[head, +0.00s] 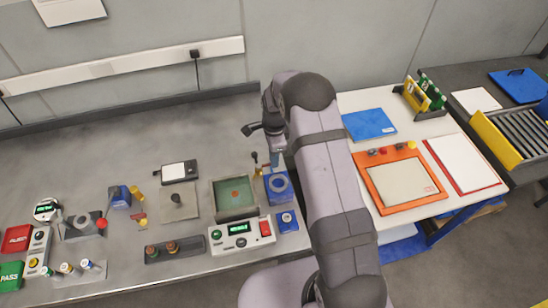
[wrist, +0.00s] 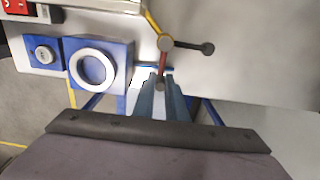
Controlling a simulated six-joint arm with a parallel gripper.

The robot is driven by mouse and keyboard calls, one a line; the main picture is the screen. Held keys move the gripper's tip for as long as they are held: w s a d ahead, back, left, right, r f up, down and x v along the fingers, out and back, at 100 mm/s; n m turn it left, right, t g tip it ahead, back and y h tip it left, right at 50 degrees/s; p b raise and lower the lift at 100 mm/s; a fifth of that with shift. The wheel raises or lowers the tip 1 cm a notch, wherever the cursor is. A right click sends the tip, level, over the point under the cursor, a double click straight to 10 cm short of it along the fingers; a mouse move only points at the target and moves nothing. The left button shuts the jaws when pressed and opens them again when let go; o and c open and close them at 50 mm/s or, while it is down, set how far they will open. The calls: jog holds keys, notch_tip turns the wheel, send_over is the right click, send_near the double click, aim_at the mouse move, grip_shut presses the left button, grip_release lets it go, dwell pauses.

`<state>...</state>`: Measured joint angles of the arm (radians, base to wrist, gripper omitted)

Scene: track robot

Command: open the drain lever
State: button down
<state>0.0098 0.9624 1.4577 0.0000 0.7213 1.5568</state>
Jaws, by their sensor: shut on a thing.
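The drain lever (wrist: 163,62) is a short red arm running from a pale round hub to a dark knob. In the wrist view it lies near the top middle. My gripper (wrist: 160,88) is shut on its dark knob end, with blue-grey fingers on either side. In the head view my gripper (head: 275,160) is low behind the blue ring block, and my arm hides part of it. A dark-knobbed rod (wrist: 190,46) also leaves the hub, pointing right in the wrist view. A yellow rod (wrist: 153,22) leaves it toward the upper left.
A blue block with a white ring (wrist: 95,68) stands close beside my gripper, with a blue button box (wrist: 42,54) beyond it. The bench behind is mostly clear.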

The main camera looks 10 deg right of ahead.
jog(key=shift+w, duration=0.15)
jog(key=n+b, duration=0.1)
jog(key=w+n, duration=0.1)
jog(key=n+b, duration=0.1)
jog(key=shift+w+a+f+n+b, duration=0.15)
jog(key=shift+w+n+b, duration=0.1)
jog(key=shift+n+b, duration=0.1)
jog(key=w+n+b, duration=0.1)
jog(key=n, duration=0.1)
jog(key=w+a+n+b, duration=0.1)
jog(key=n, duration=0.1)
jog(key=shift+n, duration=0.25)
jog(key=n, duration=0.1)
jog(key=a+n+b, duration=0.1)
jog(key=n, duration=0.1)
jog(key=w+n, duration=0.1)
jog(key=shift+w+a, duration=0.1)
jog(key=shift+a, duration=0.25)
jog(key=shift+w+a+r+n+b, duration=0.15)
jog(key=shift+a+n+b, duration=0.2)
jog(key=shift+n, duration=0.6)
jog(key=shift+w+a+r+n+b, duration=0.15)
jog(key=shift+a+n, duration=0.3)
jog(key=shift+n, duration=0.5)
jog(key=shift+f, duration=0.1)
jog(key=c, duration=1.8)
grip_release()
jog(key=shift+o, duration=0.2)
